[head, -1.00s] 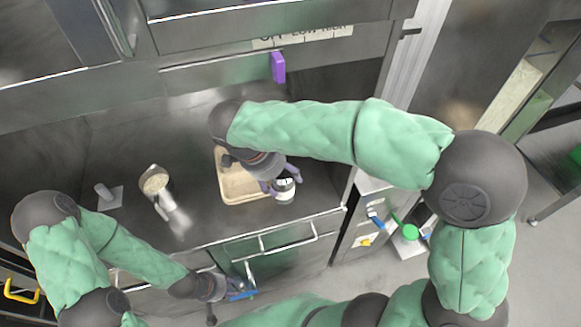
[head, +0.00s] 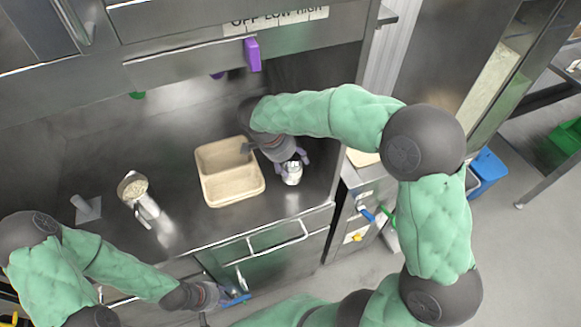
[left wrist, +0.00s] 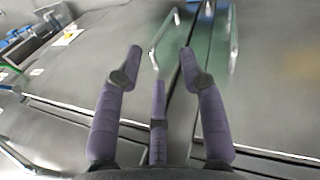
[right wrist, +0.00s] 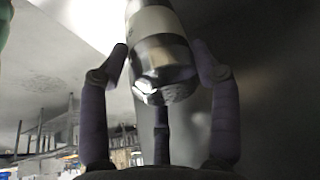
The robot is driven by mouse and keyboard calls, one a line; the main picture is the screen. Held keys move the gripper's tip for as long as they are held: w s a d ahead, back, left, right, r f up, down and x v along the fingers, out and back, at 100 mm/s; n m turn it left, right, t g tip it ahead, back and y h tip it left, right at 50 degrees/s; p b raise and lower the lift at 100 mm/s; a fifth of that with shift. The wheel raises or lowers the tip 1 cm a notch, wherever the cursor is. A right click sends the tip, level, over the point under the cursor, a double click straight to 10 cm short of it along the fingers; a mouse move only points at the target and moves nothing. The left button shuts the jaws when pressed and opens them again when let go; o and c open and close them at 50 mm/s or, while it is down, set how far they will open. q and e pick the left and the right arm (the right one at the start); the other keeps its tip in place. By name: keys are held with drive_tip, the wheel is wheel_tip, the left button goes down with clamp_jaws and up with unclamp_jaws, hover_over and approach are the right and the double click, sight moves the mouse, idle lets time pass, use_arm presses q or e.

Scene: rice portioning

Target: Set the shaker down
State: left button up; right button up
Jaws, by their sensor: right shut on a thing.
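The shaker (head: 292,176) is a small metallic cylinder with a pale band. My right gripper (head: 296,164) is shut on it over the counter, just right of the tan tray. In the right wrist view the shaker (right wrist: 163,60) stands between the fingers, its shiny end toward the camera. I cannot tell whether it touches the counter. My left gripper (head: 228,299) is low at the counter's front edge. In the left wrist view its fingers (left wrist: 161,55) are apart with nothing between them.
The two-compartment tan tray (head: 229,199) lies left of the shaker. A metal container of rice (head: 133,187) with a handle stands further left, near a small grey block (head: 80,203). Bare counter (head: 180,165) lies between.

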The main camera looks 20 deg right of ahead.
drive_tip(key=shift+f, duration=1.35)
drive_tip(key=shift+f+b, duration=0.1)
drive_tip(key=shift+b, duration=0.3)
drive_tip(key=o, duration=1.2)
drive_tip(key=p+v, duration=0.2)
drive_tip(key=v, duration=1)
drive_tip(key=shift+p, duration=0.4)
